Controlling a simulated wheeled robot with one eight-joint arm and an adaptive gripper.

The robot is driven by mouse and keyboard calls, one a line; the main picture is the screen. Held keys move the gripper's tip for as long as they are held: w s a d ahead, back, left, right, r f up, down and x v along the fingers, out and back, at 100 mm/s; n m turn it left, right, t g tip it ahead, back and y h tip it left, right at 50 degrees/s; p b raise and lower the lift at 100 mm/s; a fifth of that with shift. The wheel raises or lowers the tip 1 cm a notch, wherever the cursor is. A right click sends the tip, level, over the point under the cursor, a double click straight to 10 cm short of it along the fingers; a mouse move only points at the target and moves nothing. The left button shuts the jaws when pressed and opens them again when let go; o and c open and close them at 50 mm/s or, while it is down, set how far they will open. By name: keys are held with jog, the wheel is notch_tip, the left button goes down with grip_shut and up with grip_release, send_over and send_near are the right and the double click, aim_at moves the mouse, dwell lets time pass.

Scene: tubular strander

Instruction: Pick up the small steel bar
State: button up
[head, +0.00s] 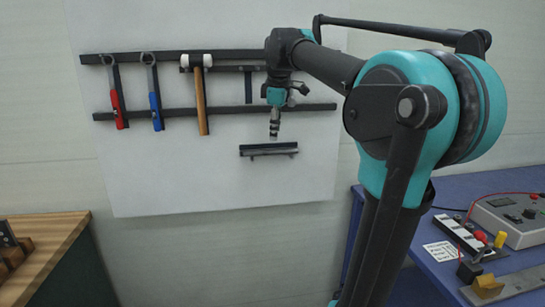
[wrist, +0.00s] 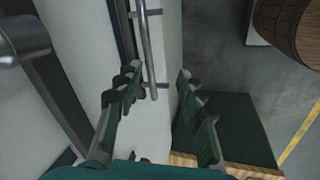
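The small steel bar (wrist: 147,50) is a thin grey rod in the wrist view, running from the top edge down to between my fingers. It lies along a dark wall ledge (head: 268,150), which in the head view is the short black shelf low on the white panel. My gripper (head: 274,134) is just above that ledge in the head view. In the wrist view my gripper (wrist: 158,78) is open, one finger either side of the bar's near end. I cannot tell how far beyond the fingertips the bar is. It is hard to make out in the head view.
A red-handled tool (head: 117,98), a blue-handled tool (head: 155,100) and a hammer (head: 201,95) hang on black rails left of my gripper. A blue bench (head: 430,262) with instruments is at right, a wooden-topped bench (head: 45,245) at left. A barrel (wrist: 288,32) stands on the floor.

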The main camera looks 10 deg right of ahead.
notch_tip(320, 180, up, 8)
jog(key=n, duration=0.3)
send_near(271, 152)
jog(key=x, duration=0.7)
jog(key=shift+w+f, duration=0.3)
jog(key=shift+w, duration=0.1)
grip_shut()
